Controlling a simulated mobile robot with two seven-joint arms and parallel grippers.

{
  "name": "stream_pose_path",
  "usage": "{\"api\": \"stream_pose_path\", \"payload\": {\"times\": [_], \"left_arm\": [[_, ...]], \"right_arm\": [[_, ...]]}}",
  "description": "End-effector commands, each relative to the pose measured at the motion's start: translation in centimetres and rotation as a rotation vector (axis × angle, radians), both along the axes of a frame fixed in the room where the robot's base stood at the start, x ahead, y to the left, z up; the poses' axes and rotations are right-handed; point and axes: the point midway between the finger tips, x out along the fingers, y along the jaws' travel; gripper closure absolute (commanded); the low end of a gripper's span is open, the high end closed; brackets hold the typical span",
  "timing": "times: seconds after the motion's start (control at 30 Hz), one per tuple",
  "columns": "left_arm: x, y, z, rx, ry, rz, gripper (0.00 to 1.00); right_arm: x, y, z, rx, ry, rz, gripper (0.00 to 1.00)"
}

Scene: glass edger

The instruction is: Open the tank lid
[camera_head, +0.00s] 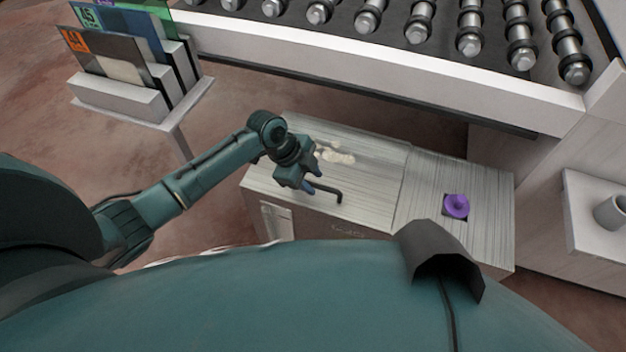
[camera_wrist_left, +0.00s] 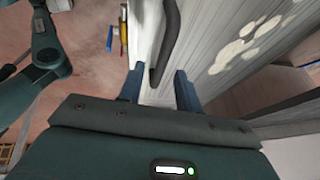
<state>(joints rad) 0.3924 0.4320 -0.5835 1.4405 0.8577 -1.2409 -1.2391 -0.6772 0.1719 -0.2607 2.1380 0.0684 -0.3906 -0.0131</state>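The tank (camera_head: 350,215) is a pale, streaked box in the middle of the head view. Its lid (camera_head: 375,170) lies flat on the left part of the top and looks closed. A dark bent handle (camera_head: 330,190) stands near the lid's front edge; it also shows in the left wrist view (camera_wrist_left: 169,40). My left gripper (camera_head: 316,172) is open and empty, over the lid just beside the handle. In the left wrist view its two fingertips (camera_wrist_left: 158,82) are apart, with the handle's near end seen between them; I cannot tell whether they touch it. My right gripper is out of view.
A purple knob (camera_head: 456,206) sits on the tank's right top panel. A roller conveyor (camera_head: 400,62) runs behind the tank. A rack of coloured sheets (camera_head: 120,100) stands at the back left. A white stand with a grey cup (camera_head: 612,212) is at the right.

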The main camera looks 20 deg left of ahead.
Motion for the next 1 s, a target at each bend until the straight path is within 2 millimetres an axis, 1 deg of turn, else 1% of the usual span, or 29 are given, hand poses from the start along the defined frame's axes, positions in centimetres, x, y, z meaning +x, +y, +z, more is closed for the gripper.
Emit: {"api": "stream_pose_path", "payload": {"times": [0.03, 0.13, 0.43, 0.83, 0.87, 1.0], "left_arm": [[0.09, -0.25, -0.44, -0.001, 0.000, 0.000, 0.66], [0.17, -0.41, -0.91, 0.000, 0.000, 0.000, 0.66], [0.21, -0.48, -1.04, 0.000, -0.001, -0.001, 0.66], [0.20, -0.46, -1.01, 0.000, 0.000, 0.000, 0.98], [0.20, -0.46, -1.01, 0.000, 0.000, 0.000, 1.00], [0.19, -0.45, -1.02, 0.000, 0.000, 0.000, 1.00]], "right_arm": [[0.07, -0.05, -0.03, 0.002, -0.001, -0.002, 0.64], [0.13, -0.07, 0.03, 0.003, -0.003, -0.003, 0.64], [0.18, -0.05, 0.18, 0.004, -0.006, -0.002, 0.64], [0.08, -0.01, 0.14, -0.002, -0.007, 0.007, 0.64], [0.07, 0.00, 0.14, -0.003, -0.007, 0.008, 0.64], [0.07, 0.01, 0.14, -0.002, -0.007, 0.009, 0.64]]}}
